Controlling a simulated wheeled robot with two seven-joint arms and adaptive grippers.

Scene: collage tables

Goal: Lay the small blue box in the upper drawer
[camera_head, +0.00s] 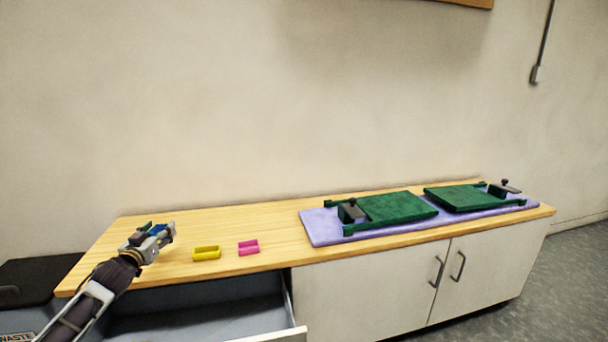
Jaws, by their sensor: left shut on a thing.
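The small blue box (157,229) is between the fingers of my left gripper (160,232). The gripper is shut on it, over the left part of the wooden tabletop, and hides much of it. I cannot tell whether the box touches the tabletop. The upper drawer (200,322) is pulled open below the table's front edge, in front of and below the gripper. Its visible floor is grey and bare. My left arm covers the drawer's left side. My right gripper is not in view.
A yellow box (207,253) and a pink box (248,247) stand on the tabletop (270,225) right of the gripper. A purple mat (325,230) with green clamp frames (395,208) lies further right. A dark-lidded waste bin (35,278) stands at the left.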

